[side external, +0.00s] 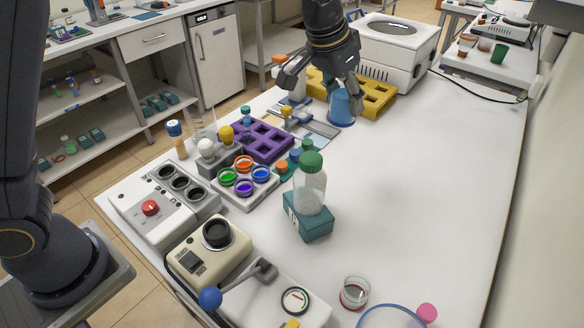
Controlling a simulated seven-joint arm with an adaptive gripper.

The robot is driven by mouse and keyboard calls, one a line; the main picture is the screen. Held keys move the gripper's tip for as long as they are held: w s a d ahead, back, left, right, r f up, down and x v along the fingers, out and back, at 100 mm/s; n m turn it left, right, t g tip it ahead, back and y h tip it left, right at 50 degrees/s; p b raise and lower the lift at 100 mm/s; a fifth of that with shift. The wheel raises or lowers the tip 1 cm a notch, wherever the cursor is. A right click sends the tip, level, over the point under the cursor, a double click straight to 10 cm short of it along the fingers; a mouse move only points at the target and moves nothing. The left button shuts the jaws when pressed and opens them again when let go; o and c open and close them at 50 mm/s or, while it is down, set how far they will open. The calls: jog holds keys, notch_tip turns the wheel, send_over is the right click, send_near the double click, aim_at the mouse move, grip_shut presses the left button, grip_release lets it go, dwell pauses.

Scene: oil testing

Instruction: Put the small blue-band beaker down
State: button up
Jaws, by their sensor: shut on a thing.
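The small blue-band beaker (341,108) shows as a blue, cup-shaped thing under my gripper (336,96), at the back of the white table. My gripper points down and is shut on it. The beaker looks upright and its upper part is partly hidden by the fingers. Its base is at or close to the table top; I cannot tell whether it touches.
A yellow rack (376,97) stands right behind the beaker, with a white centrifuge-like machine (393,50) beyond. A purple rack (262,141) and a green-capped bottle (311,185) stand nearer. The table's right side is clear.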

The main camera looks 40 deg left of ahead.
jog(key=s+d+f+m+g+h, duration=0.1)
jog(key=s+d+m, duration=0.25)
jog(key=s, duration=0.35)
jog(key=s+d+m+h, duration=0.15)
jog(key=s+d, duration=0.25)
jog(key=s, duration=0.4)
notch_tip(320, 180, down, 10)
jog(key=shift+m+y, duration=0.4)
jog(key=shift+y, duration=0.05)
jog(key=w+d+f, duration=0.2)
jog(key=w+f, duration=0.1)
jog(key=w, duration=0.1)
jog(key=w+d+f, duration=0.2)
jog(key=w+f, duration=0.1)
jog(key=w, duration=0.1)
jog(key=w+d+f, duration=0.2)
jog(key=w+f, duration=0.1)
jog(key=w, duration=0.1)
jog(key=shift+d, duration=0.35)
jog(key=shift+w+d+f, duration=0.2)
jog(key=shift+w+f, duration=0.1)
jog(key=shift+f, duration=0.15)
jog(key=shift+w+d+f, duration=0.1)
jog(key=shift+f, duration=1.6)
jog(key=shift+f, duration=0.1)
